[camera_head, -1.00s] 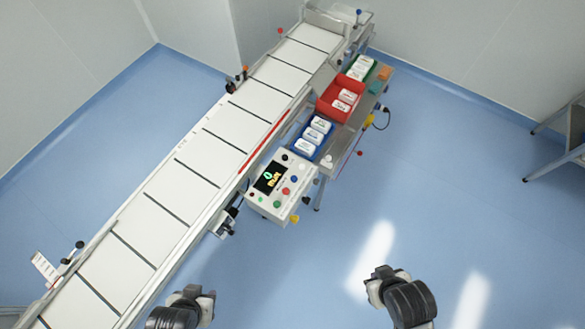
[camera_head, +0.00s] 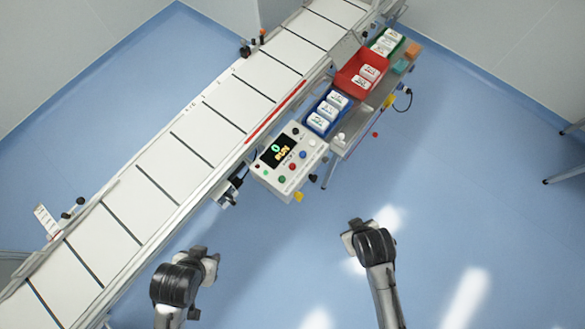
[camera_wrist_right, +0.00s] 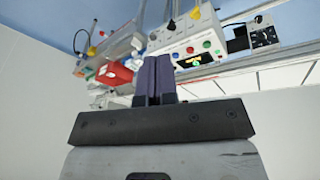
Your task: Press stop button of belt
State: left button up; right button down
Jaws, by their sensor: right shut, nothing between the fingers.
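The white control box (camera_head: 289,163) is mounted beside the conveyor belt (camera_head: 190,137). Its display (camera_head: 279,151) is lit with green and yellow characters. A red button (camera_head: 293,167) sits between a green and a blue button on the panel. In the right wrist view the control box (camera_wrist_right: 185,38) is beyond the fingers, with its red button (camera_wrist_right: 190,50) visible. My right gripper (camera_wrist_right: 153,62) is shut and empty, apart from the box. In the head view my right arm's end is below and right of the box. My left arm's end (camera_head: 200,262) is below and left; its fingers cannot be made out.
A side table holds a blue bin (camera_head: 325,113), a red bin (camera_head: 361,72) and a green bin (camera_head: 386,43) with white packs. The floor between my arms and the box is clear.

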jog(key=w+a+f+n+b, duration=0.4)
jog(key=w+a+f, duration=0.2)
jog(key=w+f, duration=0.3)
pick_arm(q)
notch_tip(320, 180, down, 18)
jog(key=b, duration=1.2)
pick_arm(e)
jog(key=n+t+h, duration=0.4)
jog(key=n+h, duration=0.1)
jog(key=n, duration=0.7)
send_over(293, 167)
notch_tip(293, 167, down, 6)
jog(key=shift+r, duration=0.1)
pick_arm(q)
jog(key=shift+w, duration=0.1)
pick_arm(e)
notch_tip(293, 167, down, 7)
jog(key=b, duration=0.8)
jog(key=shift+b, duration=0.3)
jog(key=shift+f, duration=1)
pick_arm(q)
notch_tip(293, 167, down, 9)
